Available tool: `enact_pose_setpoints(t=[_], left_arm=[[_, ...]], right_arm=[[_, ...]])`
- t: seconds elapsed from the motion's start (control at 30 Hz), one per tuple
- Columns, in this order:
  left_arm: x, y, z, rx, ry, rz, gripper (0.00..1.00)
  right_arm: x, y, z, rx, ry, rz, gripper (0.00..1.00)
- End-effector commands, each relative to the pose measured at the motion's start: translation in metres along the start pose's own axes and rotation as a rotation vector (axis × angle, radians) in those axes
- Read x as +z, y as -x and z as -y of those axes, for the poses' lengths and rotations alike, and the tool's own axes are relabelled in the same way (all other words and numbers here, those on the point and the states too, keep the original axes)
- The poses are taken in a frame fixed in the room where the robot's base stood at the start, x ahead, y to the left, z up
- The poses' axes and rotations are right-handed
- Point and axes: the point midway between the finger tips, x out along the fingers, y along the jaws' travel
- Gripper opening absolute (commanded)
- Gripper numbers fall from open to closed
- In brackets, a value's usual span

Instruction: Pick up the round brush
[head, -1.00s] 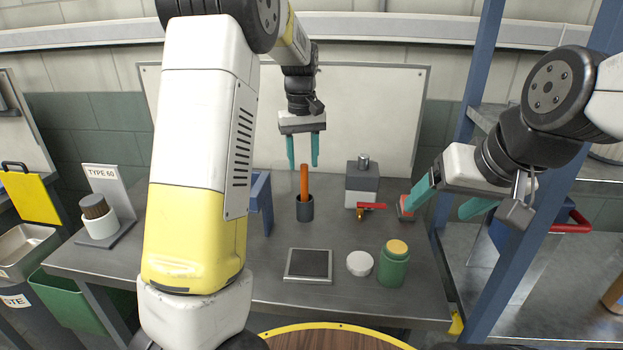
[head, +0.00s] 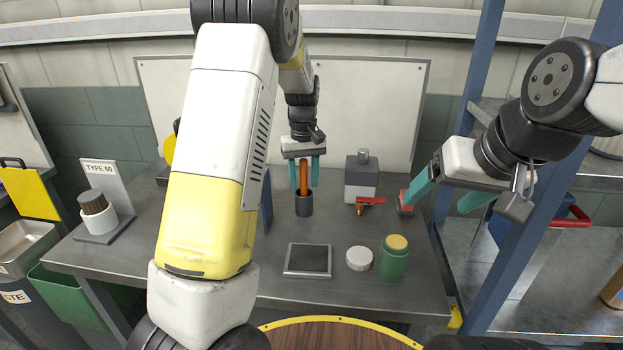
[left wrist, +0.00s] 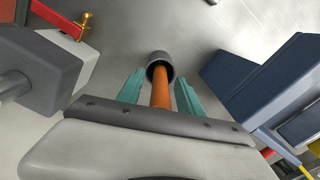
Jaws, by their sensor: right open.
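An orange handle (head: 303,178), which looks like the round brush's, stands upright in a dark grey cup (head: 304,205) on the bench; its lower end is hidden inside. My left gripper (head: 304,187) points down over it, open, with one teal finger on each side of the handle. In the left wrist view the handle (left wrist: 161,90) runs between the two fingers (left wrist: 159,95), with gaps on both sides. My right gripper (head: 448,196) is open at the bench's right side, one finger close to a small red-topped block (head: 405,203).
A grey box-shaped unit (head: 361,184) and a brass valve with a red lever (head: 369,202) stand right of the cup. In front are a flat dark pad (head: 308,260), a white lid (head: 359,258) and a green jar (head: 393,260). A blue upright (head: 267,205) stands left.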

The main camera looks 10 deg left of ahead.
Motion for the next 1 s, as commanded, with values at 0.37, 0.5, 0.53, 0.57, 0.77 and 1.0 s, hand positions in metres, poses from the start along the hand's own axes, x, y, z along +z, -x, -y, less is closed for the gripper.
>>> enact_pose_setpoints(t=[0.37,0.5,0.53,0.57,0.77,1.0], left_arm=[[0.0,0.001,0.0,0.0,0.0,0.0,0.0],[0.0,0.001,0.0,0.0,0.0,0.0,0.0],[0.0,0.002,0.0,0.0,0.0,0.0,0.0],[0.0,0.003,0.0,0.001,0.0,-0.001,0.0],[-0.001,0.032,0.0,0.003,-0.002,-0.005,0.0],[0.0,0.079,0.0,0.002,-0.001,-0.003,0.0]], right_arm=[[0.0,0.0,0.0,0.0,0.0,0.0,0.76],[0.0,0.0,0.0,0.0,0.0,0.0,0.76],[0.0,0.0,0.0,0.0,0.0,0.0,0.76],[0.0,0.0,0.0,0.0,0.0,0.0,0.76],[0.0,0.0,0.0,0.0,0.0,0.0,0.76],[0.0,0.0,0.0,0.0,0.0,0.0,0.76]])
